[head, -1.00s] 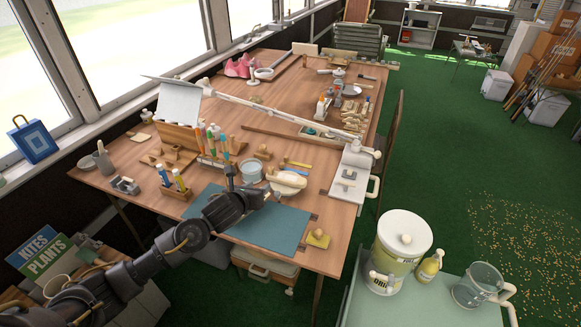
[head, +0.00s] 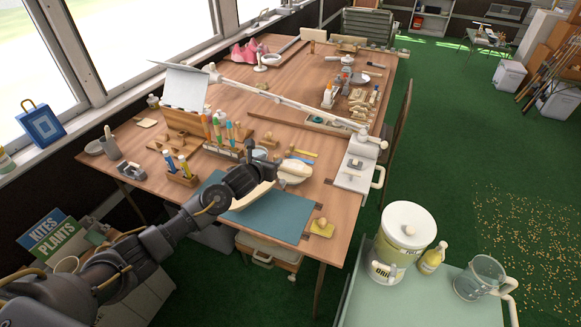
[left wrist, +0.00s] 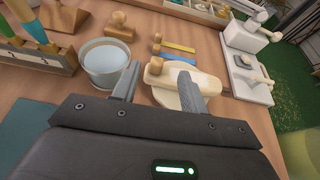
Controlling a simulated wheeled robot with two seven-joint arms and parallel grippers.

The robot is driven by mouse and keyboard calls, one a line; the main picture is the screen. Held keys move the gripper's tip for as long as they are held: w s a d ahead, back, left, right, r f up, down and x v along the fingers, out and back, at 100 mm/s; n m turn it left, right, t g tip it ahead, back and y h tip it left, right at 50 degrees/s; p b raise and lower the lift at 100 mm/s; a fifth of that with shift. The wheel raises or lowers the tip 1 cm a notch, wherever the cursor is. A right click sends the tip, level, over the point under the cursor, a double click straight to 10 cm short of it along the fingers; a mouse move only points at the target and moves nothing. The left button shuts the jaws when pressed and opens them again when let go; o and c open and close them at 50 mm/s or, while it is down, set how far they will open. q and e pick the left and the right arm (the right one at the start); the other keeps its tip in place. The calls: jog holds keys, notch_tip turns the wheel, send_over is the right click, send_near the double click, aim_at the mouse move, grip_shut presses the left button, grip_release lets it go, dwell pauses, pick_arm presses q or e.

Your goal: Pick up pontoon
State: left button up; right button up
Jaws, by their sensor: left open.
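A cream, rounded, boat-like piece, which I take to be the pontoon (head: 295,170), lies on the wooden table just past the blue-green mat. In the left wrist view the pontoon (left wrist: 207,88) shows beyond and partly behind the right finger, with a small wooden knob beside it. My left gripper (head: 272,172) is above the mat's far edge, close to it; in the left wrist view its fingers (left wrist: 159,72) are apart with nothing clearly held between them. A cream curved shape under the gripper in the head view is hard to identify. My right gripper is not in view.
A rack of colored-handled tools (head: 222,135) stands behind the arm. A white clamp fixture (head: 357,165) sits at the table's right edge. The mat (head: 275,220) is largely bare.

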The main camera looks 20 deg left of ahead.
aim_at(276, 156)
pick_arm(q)
jog(key=x, duration=0.4)
jog(key=shift+a+f+p, duration=0.1)
jog(key=shift+f+p, duration=0.05)
jog(key=shift+p, duration=0.25)
jog(key=shift+w+f, duration=0.2)
jog(key=shift+w, duration=0.2)
jog(key=shift+c, duration=0.6)
grip_shut()
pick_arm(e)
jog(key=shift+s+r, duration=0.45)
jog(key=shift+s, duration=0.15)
